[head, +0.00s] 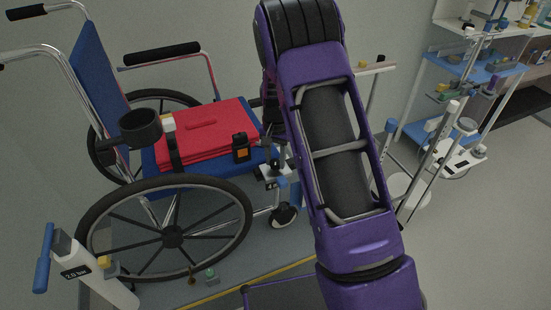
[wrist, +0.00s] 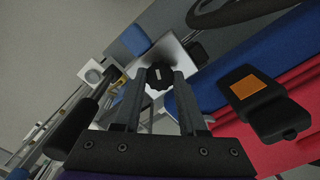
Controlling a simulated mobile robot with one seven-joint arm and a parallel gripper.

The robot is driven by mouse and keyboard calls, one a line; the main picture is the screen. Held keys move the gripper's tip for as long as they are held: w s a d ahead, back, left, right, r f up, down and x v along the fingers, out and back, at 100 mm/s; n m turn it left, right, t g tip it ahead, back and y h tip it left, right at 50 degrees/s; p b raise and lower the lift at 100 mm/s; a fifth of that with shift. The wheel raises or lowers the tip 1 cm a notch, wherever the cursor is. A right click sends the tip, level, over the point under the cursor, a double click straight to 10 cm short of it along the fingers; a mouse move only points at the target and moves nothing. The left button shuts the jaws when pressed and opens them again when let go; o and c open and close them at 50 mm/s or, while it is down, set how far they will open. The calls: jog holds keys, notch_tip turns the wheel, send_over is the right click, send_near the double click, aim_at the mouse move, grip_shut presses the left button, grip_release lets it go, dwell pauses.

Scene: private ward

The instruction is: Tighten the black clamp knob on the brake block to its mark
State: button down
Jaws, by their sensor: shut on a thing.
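A black lobed clamp knob (wrist: 159,82) shows in the wrist view at the far end of my two dark fingers. My gripper (wrist: 159,76) is shut on the knob, one finger on each side of it. A pale grey plate (wrist: 176,52) lies beyond the knob and seems to belong to the brake block. In the head view a pale block (head: 276,172) sits at the front of the wheelchair seat, near the small front wheel. My purple arm hides part of that area. I cannot make out the knob's mark or how the knob is turned relative to it.
The wheelchair has a blue seat and a red folded cushion (head: 205,130) with a black and orange device (head: 241,147) on it. A large wheel (head: 172,237) stands at its near side. A pump-like cylinder (head: 98,273) stands at lower left. Poles and shelves (head: 476,65) stand to the right.

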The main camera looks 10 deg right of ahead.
aim_at(275, 162)
jog(key=m+p, duration=0.1)
jog(key=m, duration=0.5)
jog(key=shift+r, duration=0.1)
jog(key=m+p, duration=0.2)
jog(key=m, duration=0.4)
jog(key=shift+w+m, duration=0.1)
jog(key=shift+m, duration=0.2)
dwell(0.3)
jog(key=shift+c, duration=2.3)
grip_release()
notch_tip(275, 162, up, 17)
jog(key=shift+r+p, duration=0.15)
jog(key=shift+p, duration=0.3)
